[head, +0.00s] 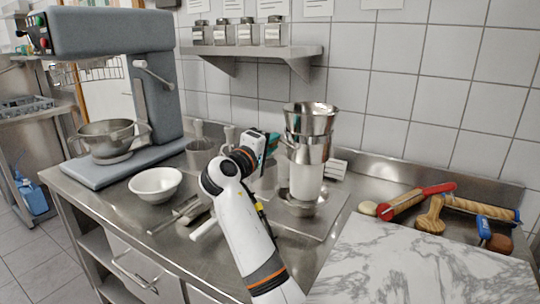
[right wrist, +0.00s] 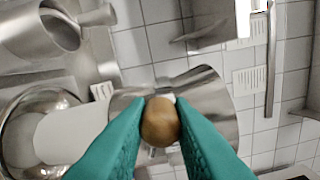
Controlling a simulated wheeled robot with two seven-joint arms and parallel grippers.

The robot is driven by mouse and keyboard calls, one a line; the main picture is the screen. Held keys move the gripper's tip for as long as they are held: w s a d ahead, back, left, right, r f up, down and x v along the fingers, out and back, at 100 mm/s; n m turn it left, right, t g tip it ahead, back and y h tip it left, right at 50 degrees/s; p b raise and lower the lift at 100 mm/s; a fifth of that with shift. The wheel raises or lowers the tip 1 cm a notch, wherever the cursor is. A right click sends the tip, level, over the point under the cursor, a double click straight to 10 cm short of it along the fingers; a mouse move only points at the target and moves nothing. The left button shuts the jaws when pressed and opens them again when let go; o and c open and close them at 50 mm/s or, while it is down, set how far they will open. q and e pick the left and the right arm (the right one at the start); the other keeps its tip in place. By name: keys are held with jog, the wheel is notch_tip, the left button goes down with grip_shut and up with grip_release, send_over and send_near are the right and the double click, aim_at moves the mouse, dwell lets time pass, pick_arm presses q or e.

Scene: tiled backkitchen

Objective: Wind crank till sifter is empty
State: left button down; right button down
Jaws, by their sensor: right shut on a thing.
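The metal sifter (head: 309,120), a flared steel hopper on a narrower body, stands upright near the back wall. A white column (head: 306,182) shows below it, above a shallow metal bowl (head: 299,207); I cannot tell what the column is. My right gripper (head: 272,143) is at the sifter's left side. In the right wrist view, its teal fingers (right wrist: 160,115) are shut on the crank's round brown knob (right wrist: 160,123), with the sifter's steel wall (right wrist: 215,90) behind. How much is inside the sifter cannot be made out. My left gripper is not in view.
A white bowl (head: 156,186) and a steel pot (head: 200,155) stand left on the steel counter. A grey mixer (head: 115,35) is at far left. A marble board (head: 415,265) and rolling pins (head: 478,208) lie right. A jar shelf (head: 250,50) hangs above.

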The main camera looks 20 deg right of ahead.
jog(key=shift+s+d+r+m+b, duration=0.15)
jog(key=shift+r+m+b, duration=0.3)
jog(key=shift+m, duration=0.55)
jog(key=c, duration=1.3)
grip_release()
jog(key=b+v, duration=0.1)
jog(key=v, duration=1.1)
jog(key=shift+b, duration=0.4)
